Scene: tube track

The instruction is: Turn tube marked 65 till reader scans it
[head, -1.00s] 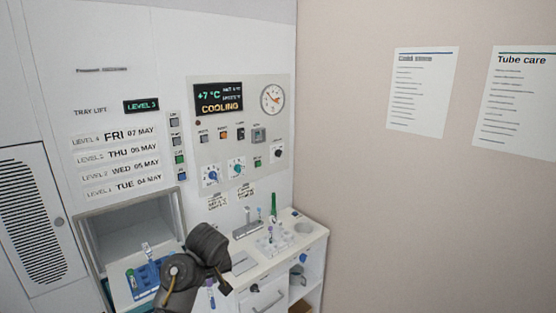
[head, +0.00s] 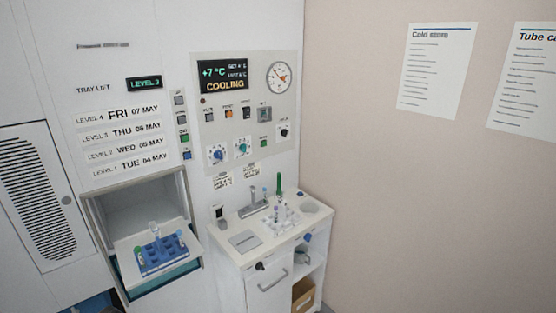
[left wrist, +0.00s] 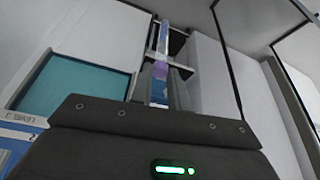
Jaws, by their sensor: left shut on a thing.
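My left gripper (left wrist: 164,50) shows only in the left wrist view, shut on a slim tube (left wrist: 160,72) with purple, white and blue bands. The tube runs upright in that picture, its lower end hidden behind my dark gripper body. No number can be read on it. In the head view neither gripper shows. A grey stand-like device (head: 253,203) is at the back of the white worktop (head: 277,243); I cannot tell whether it is the reader. A small black-and-white device (head: 221,216) is at the worktop's left edge.
A blue rack (head: 163,256) with several tubes sits in the open lift bay at left. A pale rack (head: 280,222) with tubes and a green upright item (head: 279,183) are on the worktop. A flat grey plate (head: 245,241) lies at its front left. A control panel (head: 244,105) is above.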

